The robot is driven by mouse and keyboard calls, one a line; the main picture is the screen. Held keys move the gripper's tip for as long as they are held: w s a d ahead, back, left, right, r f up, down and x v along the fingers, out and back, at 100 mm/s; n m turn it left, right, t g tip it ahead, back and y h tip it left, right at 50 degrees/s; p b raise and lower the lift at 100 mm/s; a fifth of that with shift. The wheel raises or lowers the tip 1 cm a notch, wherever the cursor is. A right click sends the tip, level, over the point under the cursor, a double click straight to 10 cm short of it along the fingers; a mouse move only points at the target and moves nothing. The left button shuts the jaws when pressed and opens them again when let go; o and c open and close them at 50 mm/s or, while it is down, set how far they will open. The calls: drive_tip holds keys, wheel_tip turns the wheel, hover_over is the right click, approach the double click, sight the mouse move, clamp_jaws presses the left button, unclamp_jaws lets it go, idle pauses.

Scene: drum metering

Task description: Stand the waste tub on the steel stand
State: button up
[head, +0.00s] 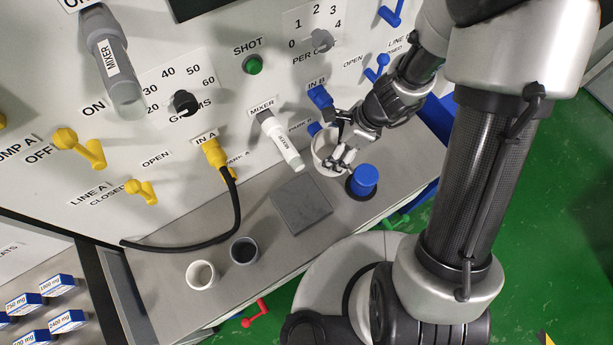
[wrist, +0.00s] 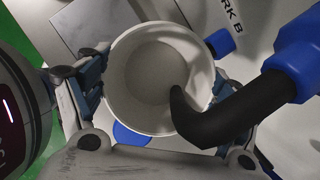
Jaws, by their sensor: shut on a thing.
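The waste tub is a white round open tub (head: 324,150), held upright or nearly so beneath the IN B connector. In the wrist view the tub (wrist: 150,55) looks empty inside, with a short black spout (wrist: 205,125) from a blue connector (wrist: 292,70) reaching over its mouth. My gripper (head: 338,158) is shut on the tub, with a finger on either side in the wrist view (wrist: 162,100). The steel stand appears to be the dark grey square plate (head: 300,206) on the ledge, left of and nearer than the tub. Its top is bare.
A blue cylinder (head: 364,180) stands close right of the tub. A black hose (head: 215,235) runs left from the yellow IN A connector (head: 212,150). White (head: 201,275) and dark (head: 244,251) cups stand front left on the ledge.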

drive_tip(key=f, duration=0.1)
drive_tip(key=f+b, duration=0.1)
drive_tip(key=f, duration=0.1)
drive_tip(key=f+b, duration=0.1)
drive_tip(key=f, duration=0.1)
drive_tip(key=shift+s, duration=0.25)
drive_tip(key=shift+w+f+b, duration=0.1)
drive_tip(key=shift+f+b, duration=1.45)
drive_tip(key=shift+f, duration=0.7)
drive_tip(key=shift+f, duration=0.1)
drive_tip(key=shift+f, duration=0.15)
drive_tip(key=o, duration=1)
drive_tip(key=shift+o, duration=0.2)
